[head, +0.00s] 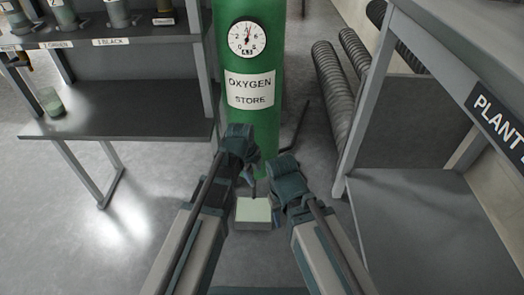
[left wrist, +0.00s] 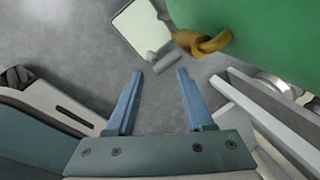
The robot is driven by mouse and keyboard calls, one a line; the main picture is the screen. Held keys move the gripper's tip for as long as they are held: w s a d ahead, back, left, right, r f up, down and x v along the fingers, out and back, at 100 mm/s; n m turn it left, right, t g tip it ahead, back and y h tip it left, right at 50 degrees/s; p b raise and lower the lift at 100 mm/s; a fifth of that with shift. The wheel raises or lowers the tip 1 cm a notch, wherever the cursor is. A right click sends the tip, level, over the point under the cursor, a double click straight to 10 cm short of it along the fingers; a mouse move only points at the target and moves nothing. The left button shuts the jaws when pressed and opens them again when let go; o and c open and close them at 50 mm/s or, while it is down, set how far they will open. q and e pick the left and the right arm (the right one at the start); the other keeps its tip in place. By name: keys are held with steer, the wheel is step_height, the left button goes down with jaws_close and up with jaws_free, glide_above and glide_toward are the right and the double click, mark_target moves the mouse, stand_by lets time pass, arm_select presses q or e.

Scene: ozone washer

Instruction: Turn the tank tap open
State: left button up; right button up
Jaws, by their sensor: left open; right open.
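The green tank (head: 262,110) stands upright ahead, labelled OXYGEN STORE, with a round gauge (head: 249,38) above the label. In the left wrist view a brass-coloured fitting (left wrist: 204,43), apparently the tap, juts from the tank's green side (left wrist: 275,30). In the head view my left wrist hides the tap at the tank's lower front. My right gripper (head: 278,213) is open, lower and to the right.
A small grey box with a pale top (head: 254,210) sits below the grippers. A dark bench (head: 130,95) with labelled jars stands left. A grey table with a PLANT sign (head: 498,118) stands right. Ribbed hoses (head: 333,85) lie behind.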

arm_select(q)
steer(key=p+v, duration=0.9)
steer(key=v, duration=0.1)
steer(key=shift+w+d+n+g+y, duration=0.1)
steer(key=shift+d+n+g+y, duration=0.35)
steer(key=shift+d+n, duration=1.75)
arm_select(e)
step_height(320, 180, up, 10)
arm_select(q)
steer(key=shift+a, duration=0.15)
